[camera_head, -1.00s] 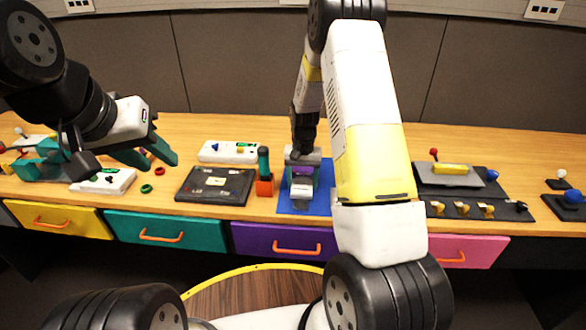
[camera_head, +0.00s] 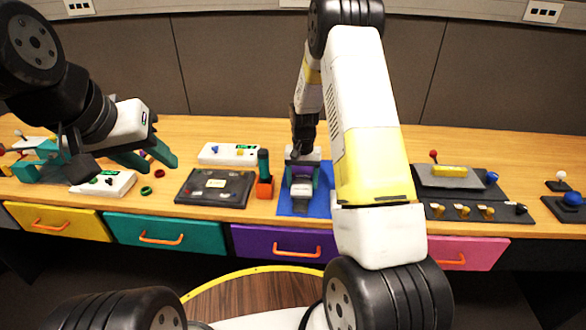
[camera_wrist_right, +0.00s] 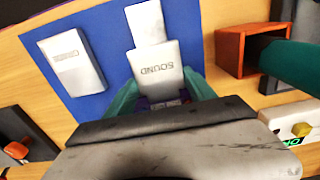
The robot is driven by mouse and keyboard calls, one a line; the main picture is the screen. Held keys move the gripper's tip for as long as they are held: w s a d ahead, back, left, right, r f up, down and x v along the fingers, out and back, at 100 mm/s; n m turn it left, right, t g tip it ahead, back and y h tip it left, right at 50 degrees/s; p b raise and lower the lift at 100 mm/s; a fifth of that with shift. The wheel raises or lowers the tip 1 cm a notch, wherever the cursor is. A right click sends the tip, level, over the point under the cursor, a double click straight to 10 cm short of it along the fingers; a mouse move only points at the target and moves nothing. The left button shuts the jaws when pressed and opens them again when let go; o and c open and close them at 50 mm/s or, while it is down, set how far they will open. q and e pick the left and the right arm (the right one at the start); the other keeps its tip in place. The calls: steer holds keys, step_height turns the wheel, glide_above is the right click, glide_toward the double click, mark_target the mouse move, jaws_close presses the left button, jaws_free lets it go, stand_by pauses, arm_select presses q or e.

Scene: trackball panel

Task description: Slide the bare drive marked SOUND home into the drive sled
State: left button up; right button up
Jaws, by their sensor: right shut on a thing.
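The pale grey drive marked SOUND (camera_wrist_right: 156,68) lies between the teal fingers of my right gripper (camera_wrist_right: 163,92) in the right wrist view. The gripper is shut on it, low over a blue mat (camera_wrist_right: 105,25). A narrower white piece (camera_wrist_right: 145,22) adjoins the drive's far end in that view. A bit of purple shows between the fingers. I cannot clearly make out the sled or how far the drive sits in it. In the head view my right gripper (camera_head: 301,172) points down at the mat. My left gripper (camera_head: 155,158) is open and empty above the table.
A second pale block (camera_wrist_right: 70,62) with an unreadable label lies on the mat. An orange holder (camera_head: 264,188) with a teal handle stands left of the mat, near a dark tray (camera_head: 190,200). A dark panel with yellow parts (camera_head: 452,185) stands at right. My right arm hides some table.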

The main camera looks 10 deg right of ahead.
steer(key=o, duration=1.5)
steer(key=shift+r, duration=0.1)
steer(key=shift+r, duration=3.4)
